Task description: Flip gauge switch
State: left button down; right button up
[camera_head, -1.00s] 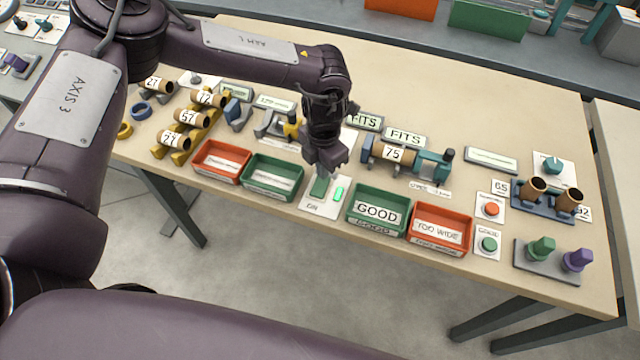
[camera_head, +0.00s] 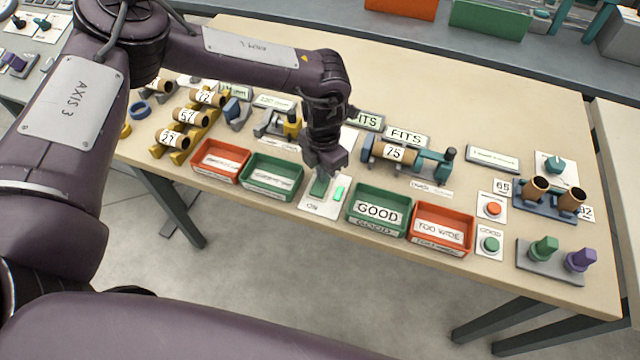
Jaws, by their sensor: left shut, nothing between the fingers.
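The gauge switch is a green rocker (camera_head: 320,185) on a white plate (camera_head: 318,207) near the front edge of the table. A bright green light (camera_head: 339,193) glows on the plate, to the right of the rocker. My left gripper (camera_head: 324,170) points down just above the rocker and covers its far end. It is shut with nothing in it. I cannot tell whether the fingertips touch the rocker. My right gripper is not in view.
A green bin (camera_head: 273,177) and a red bin (camera_head: 220,161) stand left of the switch. A green GOOD bin (camera_head: 377,211) and a red TOO WIDE bin (camera_head: 441,229) stand right of it. A gauge holding a tube marked 75 (camera_head: 394,153) is behind.

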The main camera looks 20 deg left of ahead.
pick_arm(q)
jog(key=shift+f, duration=0.2)
jog(key=shift+r, duration=0.1)
jog(key=shift+r+p, duration=2.8)
jog(key=shift+r, duration=0.75)
jog(key=shift+f, duration=0.1)
